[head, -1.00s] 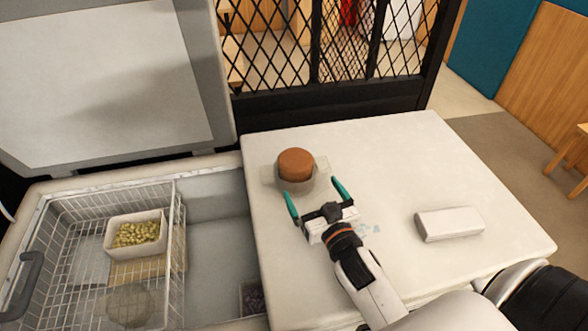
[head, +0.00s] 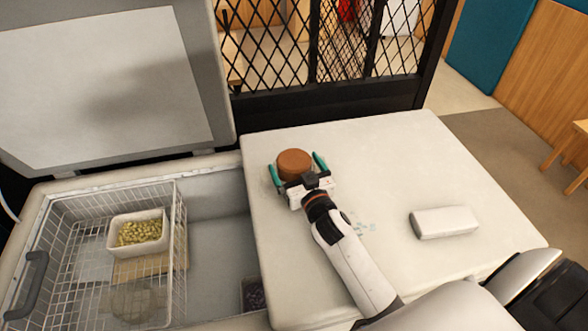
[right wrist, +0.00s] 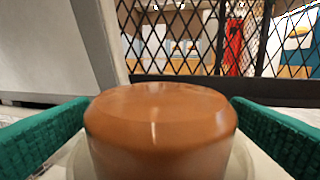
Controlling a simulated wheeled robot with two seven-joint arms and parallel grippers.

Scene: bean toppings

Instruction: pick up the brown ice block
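The brown ice block (head: 295,163) is a short round cylinder near the back left of the white table top. It also fills the middle of the right wrist view (right wrist: 160,125), with a clear, pale holder (right wrist: 78,160) around its lower part. My right gripper (head: 297,172) is open, with one green finger on each side of the block. In the right wrist view a gap shows between the block and the left finger; the right finger looks close to it. The block's base is partly hidden by the gripper. My left gripper is not in view.
A white box-shaped object (head: 444,222) lies on the right of the table (head: 400,160). At left, an open chest freezer holds a wire basket (head: 88,215) with a tub of yellow-green pieces (head: 140,234). A black lattice fence (head: 330,98) stands behind the table.

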